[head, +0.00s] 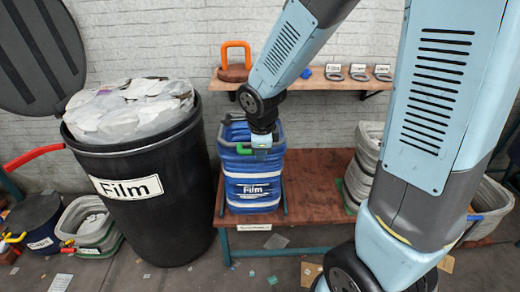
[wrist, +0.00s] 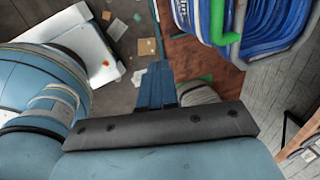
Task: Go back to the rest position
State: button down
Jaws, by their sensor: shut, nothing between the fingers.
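My gripper (head: 262,150) is at the end of my raised arm, shut and empty. In the head view it points down in front of the upper part of the blue bin labelled Film (head: 254,190), hiding a little of it. In the wrist view the shut gripper (wrist: 155,85) shows as blue fingers close together, with the bin (wrist: 285,25) at the upper right. I cannot tell whether the fingers touch the bin's rim.
The Film bin stands on a red-brown bench (head: 315,190). A large black barrel labelled Film (head: 170,215), filled with pale film, stands left. A wall shelf (head: 310,80) holds an orange-handled object (head: 235,62). Small scraps (head: 277,241) lie on the floor. Several pale containers (head: 365,165) stand right.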

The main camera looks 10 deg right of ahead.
jog(key=s+d+r+n+t, duration=0.1)
jog(key=s+d+r+n, duration=0.5)
jog(key=r+n, duration=0.3)
jog(key=s+d+r+n+t, duration=0.1)
jog(key=s+d+r+n, duration=0.5)
jog(key=s+r+n, duration=0.3)
notch_tip(320, 180, up, 2)
jog(key=shift+s+d+r+n+t, duration=0.2)
jog(key=shift+n+t, duration=0.1)
jog(key=shift+n, duration=0.5)
